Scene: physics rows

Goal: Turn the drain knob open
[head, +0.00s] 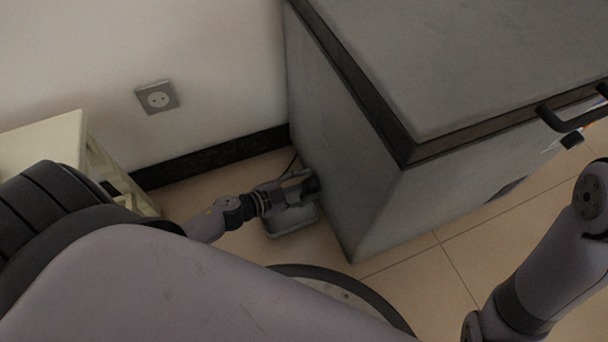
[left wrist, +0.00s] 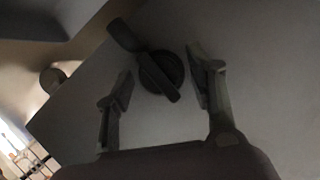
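The drain knob (left wrist: 161,72) is dark and round with a straight bar across it, on the side of the grey chest freezer (head: 370,190). In the left wrist view the bar slants from upper left to lower right. In the head view the knob is mostly hidden by the gripper; a dark part shows at the freezer's side (head: 313,185). My left gripper (left wrist: 159,64) is open, one finger to each side of the knob, with visible gaps. It also shows low beside the freezer in the head view (head: 300,184).
A grey tray (head: 294,223) sits on the tiled floor below my left gripper. A pale cabinet (head: 45,140) stands at left. The wall has a socket (head: 158,97) and dark skirting (head: 215,158). The freezer has a black handle (head: 570,120) at its front.

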